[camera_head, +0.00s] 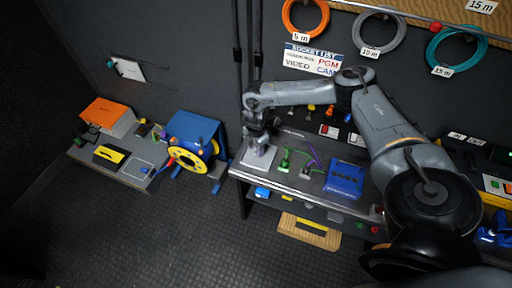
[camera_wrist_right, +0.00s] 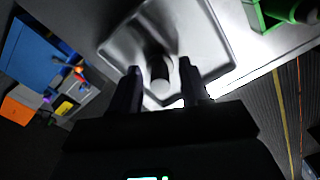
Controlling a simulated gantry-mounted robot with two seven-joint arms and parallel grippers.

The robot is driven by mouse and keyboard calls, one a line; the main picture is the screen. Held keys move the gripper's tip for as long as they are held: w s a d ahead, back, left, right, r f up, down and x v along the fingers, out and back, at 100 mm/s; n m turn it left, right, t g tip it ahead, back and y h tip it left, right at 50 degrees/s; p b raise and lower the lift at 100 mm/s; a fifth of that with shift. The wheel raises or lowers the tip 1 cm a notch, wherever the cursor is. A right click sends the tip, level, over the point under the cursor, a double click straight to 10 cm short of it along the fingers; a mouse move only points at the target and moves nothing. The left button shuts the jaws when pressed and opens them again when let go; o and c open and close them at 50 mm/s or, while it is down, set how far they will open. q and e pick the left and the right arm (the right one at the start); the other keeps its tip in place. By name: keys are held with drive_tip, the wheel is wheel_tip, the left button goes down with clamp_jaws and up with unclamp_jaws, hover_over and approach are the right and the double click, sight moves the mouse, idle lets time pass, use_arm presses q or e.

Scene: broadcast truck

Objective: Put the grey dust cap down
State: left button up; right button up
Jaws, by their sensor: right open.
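In the head view my right gripper (camera_head: 258,144) is low over a pale grey tray (camera_head: 264,158) at the left end of the bench. In the right wrist view the two dark fingers of this gripper (camera_wrist_right: 161,74) are spread apart. A small grey cylinder, apparently the grey dust cap (camera_wrist_right: 160,83), stands in the tray (camera_wrist_right: 197,28) between the fingers. Gaps seem to show on both sides of it; whether a finger touches it is unclear. In the head view the cap is too small and hidden to make out. My left gripper is not in view.
Right of the tray on the bench are a green connector (camera_head: 286,160), purple cables (camera_head: 313,158) and a blue box (camera_head: 344,178). A blue cable reel (camera_head: 194,139) stands on the left. A lower shelf (camera_head: 320,212) holds small parts. Cable coils hang above.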

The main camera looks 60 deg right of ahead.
wheel_tip(320, 180, up, 11)
drive_tip(key=p, duration=0.2)
drive_tip(key=w+a+f+n+t+y, duration=0.1)
drive_tip(key=w+a+f+n+t, duration=0.15)
drive_tip(key=a, duration=0.95)
drive_tip(key=w+a+f+n+t+y, duration=0.15)
drive_tip(key=a+f, duration=0.25)
drive_tip(key=a, duration=0.8)
drive_tip(key=s+a+r+m+t+y, duration=0.1)
drive_tip(key=a, duration=0.7)
drive_tip(key=s+a+r+m+t+y, duration=0.1)
drive_tip(key=s+a, duration=0.1)
drive_tip(key=a, duration=0.6)
drive_tip(key=s+d+r+m+g+h, duration=0.1)
drive_tip(key=s+d+m+h, duration=0.1)
drive_tip(key=s+d+m, duration=0.3)
drive_tip(key=s+d+m+g+h, duration=0.1)
drive_tip(key=s+d+m+h, duration=0.1)
drive_tip(key=s+d+m, duration=0.4)
drive_tip(key=s+m, duration=0.3)
drive_tip(key=s, duration=0.3)
drive_tip(key=shift+r, duration=0.35)
